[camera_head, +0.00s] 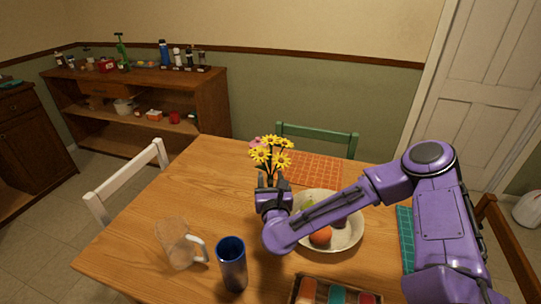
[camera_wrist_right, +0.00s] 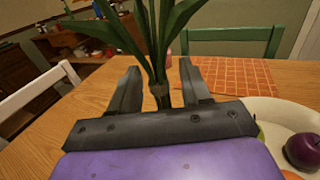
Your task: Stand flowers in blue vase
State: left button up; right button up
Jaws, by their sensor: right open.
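The bunch of yellow flowers (camera_head: 270,153) stands upright beyond my right gripper (camera_head: 270,182). In the right wrist view its green stems (camera_wrist_right: 158,88) come down between the two fingers of the open gripper (camera_wrist_right: 160,78), with gaps visible on both sides. The lower ends of the stems are hidden behind the gripper. The blue vase (camera_head: 232,268) stands upright at the front of the table, nearer than the gripper and a little to its left. My left gripper is not in view.
A white fruit bowl (camera_head: 350,238) lies right of the gripper, partly under my right forearm. An orange placemat (camera_head: 316,168) is behind, and a box (camera_head: 335,292) with coloured items is in front. The table's left side is clear.

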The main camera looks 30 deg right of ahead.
grip_shut()
jog(key=shift+r, duration=0.1)
